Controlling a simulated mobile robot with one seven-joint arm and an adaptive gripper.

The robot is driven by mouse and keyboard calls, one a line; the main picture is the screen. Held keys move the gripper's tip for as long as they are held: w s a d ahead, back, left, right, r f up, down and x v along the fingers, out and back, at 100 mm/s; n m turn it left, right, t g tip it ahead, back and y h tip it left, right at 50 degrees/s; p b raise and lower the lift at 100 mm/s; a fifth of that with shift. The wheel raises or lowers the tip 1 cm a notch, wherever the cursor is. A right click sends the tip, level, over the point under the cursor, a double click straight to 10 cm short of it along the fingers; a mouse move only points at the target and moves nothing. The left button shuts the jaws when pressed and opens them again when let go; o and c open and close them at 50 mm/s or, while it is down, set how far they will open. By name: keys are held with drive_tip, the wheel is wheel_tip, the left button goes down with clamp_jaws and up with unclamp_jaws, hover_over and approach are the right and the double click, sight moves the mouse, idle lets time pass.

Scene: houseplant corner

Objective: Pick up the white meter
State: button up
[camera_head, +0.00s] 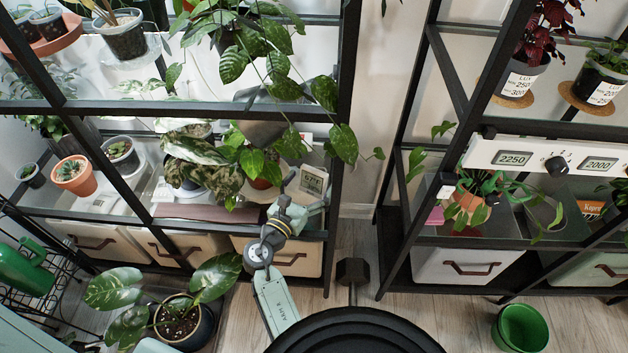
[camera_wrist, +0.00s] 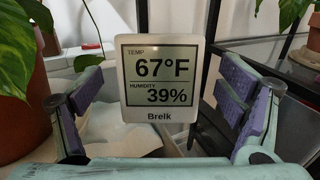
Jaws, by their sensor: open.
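The white meter (camera_wrist: 160,116) stands upright, facing the wrist camera, with 67°F and 39% on its screen. In the head view it shows as a small pale display (camera_head: 314,180) on the left rack's lower shelf, among the plants. My gripper (camera_wrist: 164,98) is open and empty. Its purple-padded fingers stand left and right of the meter in the wrist picture, with a visible gap on each side. In the head view my gripper (camera_head: 306,192) is at the shelf's front right, partly overlapping the meter's lower area. The meter's back and base are hidden.
A terracotta pot (camera_wrist: 18,108) with leaves stands close to the left finger in the wrist view. Trailing leaves (camera_head: 343,142) hang beside the meter. A black rack post (camera_head: 340,200) rises just to its right. Drawers (camera_head: 290,258) sit below the shelf.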

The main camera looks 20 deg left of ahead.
drive_tip(key=shift+w+d, duration=0.15)
drive_tip(key=shift+w, duration=0.95)
drive_tip(key=c, duration=1.3)
